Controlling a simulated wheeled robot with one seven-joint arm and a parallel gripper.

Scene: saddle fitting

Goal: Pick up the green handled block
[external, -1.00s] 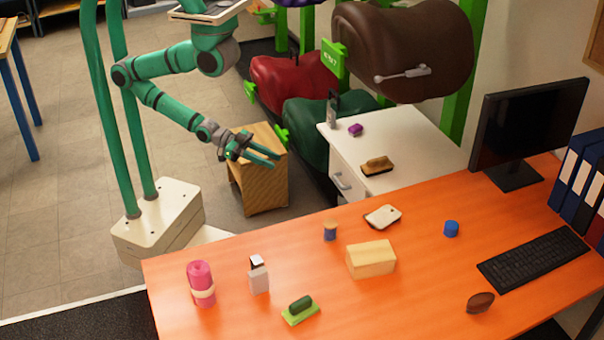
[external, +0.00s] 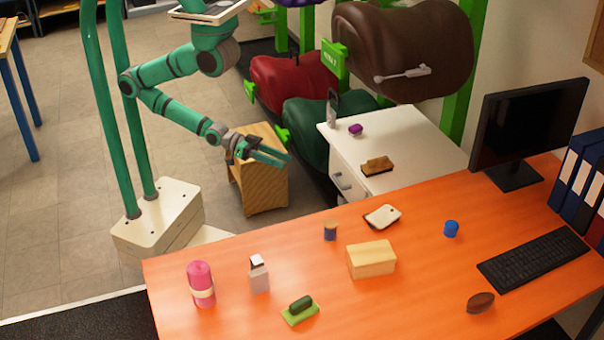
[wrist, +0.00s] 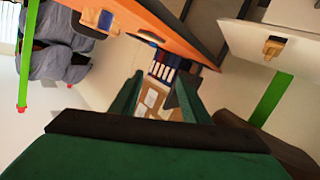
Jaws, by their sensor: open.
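The green handled block (external: 300,310) lies on the orange desk (external: 220,310) near its front edge in the external view. It has a flat lime-green base and a dark green handle on top. My gripper (external: 288,160) is in the air beyond the desk's far edge, above and behind it, well apart from the block. Its two green fingers are apart with nothing between them. In the wrist view the open fingers (wrist: 152,95) point across the room, and I cannot make out the green block there.
Near the block stand a white bottle (external: 259,276) and a pink roll (external: 201,284). A wooden box (external: 371,260), a small jar (external: 330,231) and a white phone-like item (external: 382,217) lie farther back. A white cabinet (external: 420,140) and wooden stool (external: 262,180) are beyond the desk.

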